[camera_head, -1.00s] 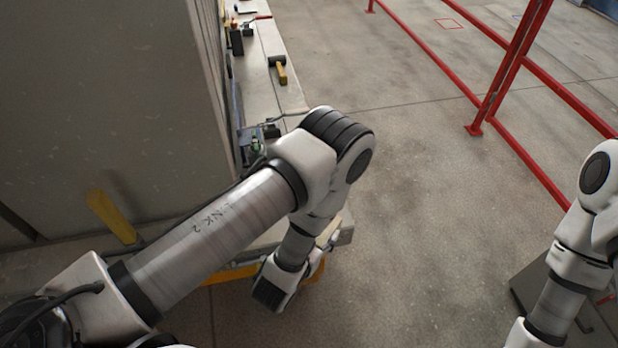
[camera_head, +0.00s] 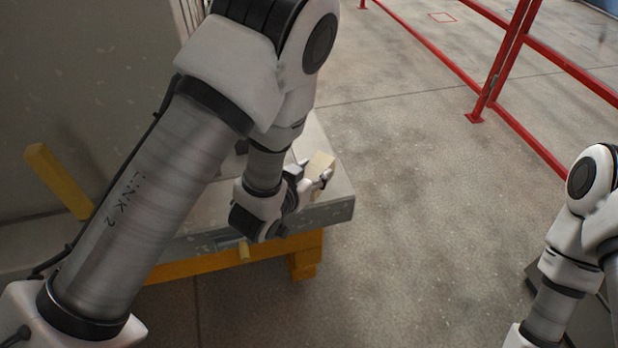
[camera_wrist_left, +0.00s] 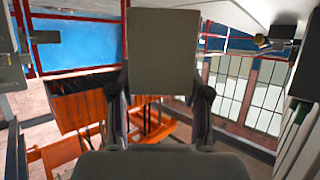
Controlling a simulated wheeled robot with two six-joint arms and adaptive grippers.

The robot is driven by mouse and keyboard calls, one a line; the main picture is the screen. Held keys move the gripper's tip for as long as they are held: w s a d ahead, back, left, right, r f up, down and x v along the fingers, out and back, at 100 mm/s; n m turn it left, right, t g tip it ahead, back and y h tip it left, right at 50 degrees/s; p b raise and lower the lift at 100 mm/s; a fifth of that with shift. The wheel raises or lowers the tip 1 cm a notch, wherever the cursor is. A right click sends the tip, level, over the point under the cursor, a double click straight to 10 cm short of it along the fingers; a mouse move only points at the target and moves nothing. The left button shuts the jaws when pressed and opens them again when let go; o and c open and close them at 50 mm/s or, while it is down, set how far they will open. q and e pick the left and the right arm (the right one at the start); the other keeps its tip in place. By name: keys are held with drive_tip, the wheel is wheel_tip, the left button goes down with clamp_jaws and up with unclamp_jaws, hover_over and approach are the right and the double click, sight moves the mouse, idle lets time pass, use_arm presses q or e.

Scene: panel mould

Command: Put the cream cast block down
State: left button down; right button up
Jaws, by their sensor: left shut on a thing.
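The cream cast block (camera_head: 320,162) shows as a small pale piece near the right end of the bench (camera_head: 335,212) in the head view. My left gripper (camera_head: 318,178) is shut on it. In the left wrist view the block (camera_wrist_left: 163,48) stands out as a plain beige-grey face between the two dark fingers of the left gripper (camera_wrist_left: 162,95). In the head view the block overlaps the bench top; I cannot tell whether it touches it. My left wrist hides part of the bench. My right arm shows at the right edge, but its gripper is out of view.
The bench has a yellow frame (camera_head: 305,262) under its grey edge. A large grey panel (camera_head: 90,90) rises at the left, with a yellow bar (camera_head: 58,180) in front. Red railings (camera_head: 500,70) stand at the right back. The concrete floor (camera_head: 430,220) between is clear.

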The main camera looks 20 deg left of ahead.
sight(308, 164)
use_arm(q)
drive_tip(key=w+a, duration=0.1)
drive_tip(key=w, duration=0.1)
drive_tip(key=w+a, duration=0.1)
drive_tip(key=w, duration=0.1)
drive_tip(key=w+a+p, duration=0.1)
drive_tip(key=shift+w+a, duration=0.1)
drive_tip(key=shift+w, duration=0.3)
drive_tip(key=f, duration=0.3)
drive_tip(key=shift+s+d+f+p, duration=0.1)
drive_tip(key=shift+d+p, duration=0.1)
drive_tip(key=shift+p, duration=0.2)
drive_tip(key=shift+f, duration=0.35)
drive_tip(key=c, duration=0.5)
unclamp_jaws()
drive_tip(key=shift+c, duration=0.2)
use_arm(e)
wheel_tip(308, 164, up, 2)
drive_tip(key=shift+w+r, duration=0.1)
drive_tip(key=shift+r, duration=0.15)
